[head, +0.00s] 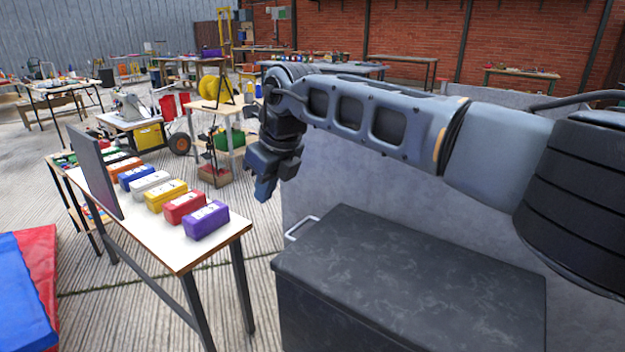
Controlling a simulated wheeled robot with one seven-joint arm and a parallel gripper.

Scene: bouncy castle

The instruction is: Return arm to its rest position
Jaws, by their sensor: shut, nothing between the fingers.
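My arm reaches in from the right side of the head view, with its long grey link roughly level. My gripper (264,188) hangs down at the arm's far end and points towards the floor. It is shut and empty. It is up in the air, to the right of the white table (168,240) and beyond the left end of the dark chest (410,275). No object is touching it as far as I can see.
Several coloured boxes stand in a row on the white table, with a purple box (206,220) nearest. A dark upright panel (95,172) stands at the table's left edge. A grey wall (340,185) is behind the arm. Red and blue mats (30,285) lie at lower left.

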